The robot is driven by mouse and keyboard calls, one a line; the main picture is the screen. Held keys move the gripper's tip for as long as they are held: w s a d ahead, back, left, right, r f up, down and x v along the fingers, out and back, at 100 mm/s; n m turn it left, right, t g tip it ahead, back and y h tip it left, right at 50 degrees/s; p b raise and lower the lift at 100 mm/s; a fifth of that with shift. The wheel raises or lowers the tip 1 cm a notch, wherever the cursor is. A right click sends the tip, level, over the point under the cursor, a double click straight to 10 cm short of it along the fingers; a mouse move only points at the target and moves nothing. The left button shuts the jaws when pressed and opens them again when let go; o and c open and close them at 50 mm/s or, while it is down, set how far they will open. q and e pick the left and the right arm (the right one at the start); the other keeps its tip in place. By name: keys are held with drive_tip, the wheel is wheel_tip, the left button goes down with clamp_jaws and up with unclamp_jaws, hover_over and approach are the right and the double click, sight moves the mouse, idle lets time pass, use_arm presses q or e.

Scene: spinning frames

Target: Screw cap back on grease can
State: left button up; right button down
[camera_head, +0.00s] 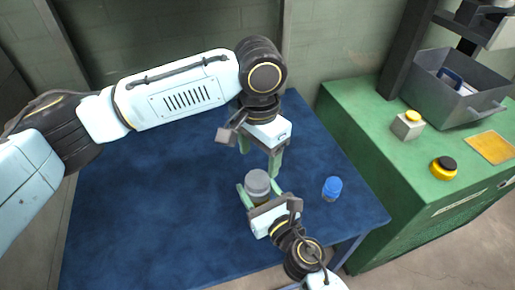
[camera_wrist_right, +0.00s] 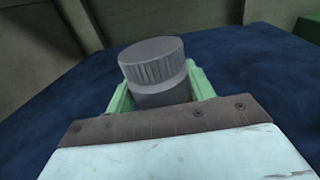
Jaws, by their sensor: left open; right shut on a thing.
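The grease can (camera_head: 259,200) stands over the blue table, and a ridged grey cap (camera_head: 257,181) sits on its top. In the right wrist view the cap (camera_wrist_right: 152,58) rests on the can's grey upper part (camera_wrist_right: 162,95); I cannot tell how tightly it is seated. My right gripper (camera_head: 262,190) is shut on the can, with one green finger on each side, below the cap. My left gripper (camera_head: 259,157) is open and empty, its green fingers pointing down, above and behind the cap and apart from it. The can's lower part is hidden by my right gripper.
A small blue container (camera_head: 332,190) stands on the blue table (camera_head: 130,200) to the right of the can. A green bench (camera_head: 375,140) at the right holds a grey bin (camera_head: 455,90), a yellow-topped box (camera_head: 407,127) and a yellow-black round object (camera_head: 444,168). The table's left half is clear.

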sight(257, 179)
use_arm(q)
drive_tip(key=n, duration=0.5)
drive_tip(key=shift+r+n, duration=0.15)
drive_tip(key=shift+n, duration=0.25)
drive_tip(key=n, duration=0.3)
drive_tip(key=shift+r, duration=0.1)
drive_tip(key=n, duration=0.4)
drive_tip(key=shift+r, duration=0.1)
drive_tip(key=n, duration=0.5)
drive_tip(key=shift+a+r, duration=0.1)
drive_tip(key=shift+f, duration=4)
drive_tip(key=shift+c, duration=0.5)
